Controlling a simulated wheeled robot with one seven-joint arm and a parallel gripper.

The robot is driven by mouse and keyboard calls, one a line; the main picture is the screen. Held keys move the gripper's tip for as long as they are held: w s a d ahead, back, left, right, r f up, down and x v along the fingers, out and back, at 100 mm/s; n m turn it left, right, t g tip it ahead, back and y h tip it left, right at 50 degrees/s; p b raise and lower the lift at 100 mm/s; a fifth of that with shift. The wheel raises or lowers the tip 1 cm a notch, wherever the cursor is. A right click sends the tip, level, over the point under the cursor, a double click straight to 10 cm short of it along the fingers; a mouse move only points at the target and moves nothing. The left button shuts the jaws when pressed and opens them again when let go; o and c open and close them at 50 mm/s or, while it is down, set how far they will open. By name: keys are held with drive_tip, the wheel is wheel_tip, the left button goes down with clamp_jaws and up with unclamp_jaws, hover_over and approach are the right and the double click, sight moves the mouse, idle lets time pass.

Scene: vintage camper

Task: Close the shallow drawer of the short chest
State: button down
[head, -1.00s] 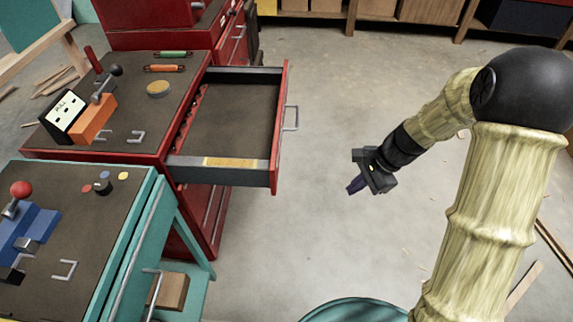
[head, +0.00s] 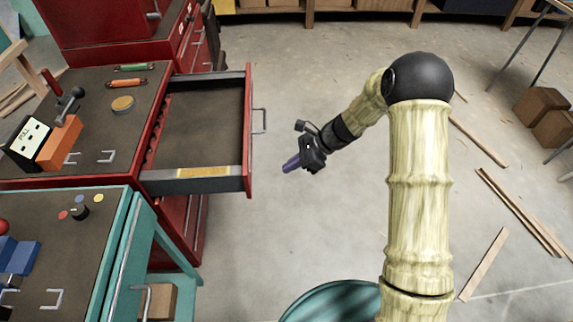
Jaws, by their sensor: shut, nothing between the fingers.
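The short red chest (head: 120,181) stands at the left in the head view, with a dark top. Its shallow drawer (head: 247,140) is pulled out to the right and looks empty inside. The drawer has a red front with a silver handle (head: 260,121) and a yellow label strip on its near side wall. My gripper (head: 291,165) is to the right of the drawer front, apart from it, with its purple fingers shut and empty, pointing down and to the left.
A teal bench (head: 137,235) stands in front of the chest. A taller red chest (head: 105,25) is behind. Orange and green tools, a puck and a boxy gadget lie on the top. Wood planks (head: 484,264) and cardboard boxes (head: 541,109) lie at right. The floor between is clear.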

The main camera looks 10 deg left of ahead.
drive_tip(key=s+a+f, duration=0.2)
drive_tip(key=a+f, duration=0.3)
drive_tip(key=a, duration=0.4)
drive_tip(key=shift+f+p, duration=0.25)
drive_tip(key=shift+p, duration=0.15)
drive_tip(key=shift+s+a, duration=0.1)
drive_tip(key=shift+a, duration=0.05)
